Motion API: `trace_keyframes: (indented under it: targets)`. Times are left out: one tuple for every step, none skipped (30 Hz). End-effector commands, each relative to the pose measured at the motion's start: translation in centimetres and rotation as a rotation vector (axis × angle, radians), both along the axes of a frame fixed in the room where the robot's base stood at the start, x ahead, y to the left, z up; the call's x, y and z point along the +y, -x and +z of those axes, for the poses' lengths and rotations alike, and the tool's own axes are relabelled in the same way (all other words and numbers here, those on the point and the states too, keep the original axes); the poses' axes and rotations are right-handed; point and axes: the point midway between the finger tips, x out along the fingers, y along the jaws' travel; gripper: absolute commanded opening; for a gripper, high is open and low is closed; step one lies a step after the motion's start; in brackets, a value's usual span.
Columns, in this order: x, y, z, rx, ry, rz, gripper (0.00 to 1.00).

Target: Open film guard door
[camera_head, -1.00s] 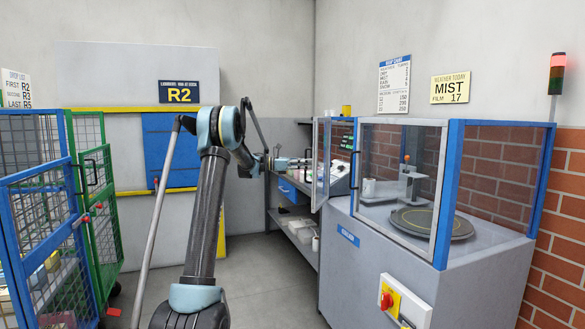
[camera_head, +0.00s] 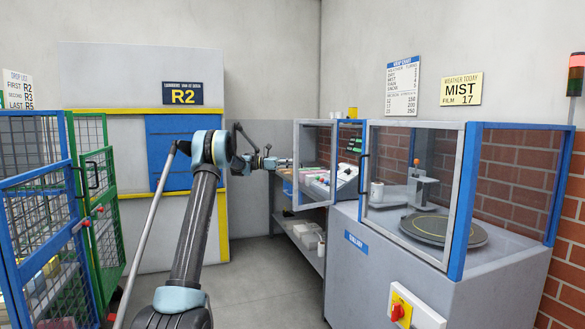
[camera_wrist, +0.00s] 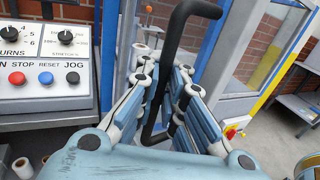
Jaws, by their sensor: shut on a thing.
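The film guard door is a clear panel in a grey frame (camera_head: 315,123). In the head view it stands swung out to the left of the wrapper cabinet (camera_head: 365,270). My gripper (camera_head: 289,162) is at the door's outer left edge. In the wrist view a black bar handle (camera_wrist: 178,45) runs down between the fingers of my gripper (camera_wrist: 165,115), which are shut on its lower part. The grip itself is partly hidden by the fingers. Another grey-framed clear panel (camera_head: 460,190) with a black handle stands closed to the right, before a round turntable (camera_head: 440,229).
A control panel with knobs and buttons (camera_wrist: 45,78) sits left in the wrist view. A shelf bench (camera_head: 298,240) stands behind the door. Blue and green mesh cages (camera_head: 60,215) are at the left. Grey floor is clear between.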

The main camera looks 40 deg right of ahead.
Motion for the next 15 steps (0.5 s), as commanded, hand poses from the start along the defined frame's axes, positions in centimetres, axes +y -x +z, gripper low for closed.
trace_keyframes:
  targets:
    - [-0.1, -0.3, 0.0, 0.000, 0.000, -0.013, 0.00]
    - [-0.1, -0.5, 0.0, 0.000, 0.000, -0.018, 0.00]
    - [-0.1, -0.8, 0.0, 0.000, 0.000, -0.027, 0.00]
    - [-0.1, -0.9, 0.0, 0.000, 0.000, -0.033, 0.00]
    - [-0.1, -1.1, 0.0, 0.000, 0.000, -0.037, 0.00]
    - [0.0, -1.3, 0.0, 0.000, 0.000, -0.043, 0.00]
    - [0.0, -1.5, 0.0, 0.000, 0.000, -0.046, 0.00]
    - [0.0, -1.6, 0.0, 0.000, 0.000, -0.050, 0.00]
    - [0.0, -1.7, 0.0, -0.001, -0.001, -0.054, 0.00]
    - [0.1, -1.8, 0.0, -0.001, -0.001, -0.057, 0.00]
    - [0.1, -1.9, 0.0, -0.001, -0.001, -0.059, 0.00]
    - [0.1, -2.1, 0.0, -0.001, -0.001, -0.060, 0.00]
    - [0.2, -2.1, 0.0, -0.001, -0.001, -0.061, 0.00]
    - [0.2, -2.2, 0.0, -0.001, -0.001, -0.062, 0.00]
    - [0.3, -2.3, 0.0, -0.001, -0.001, -0.063, 0.00]
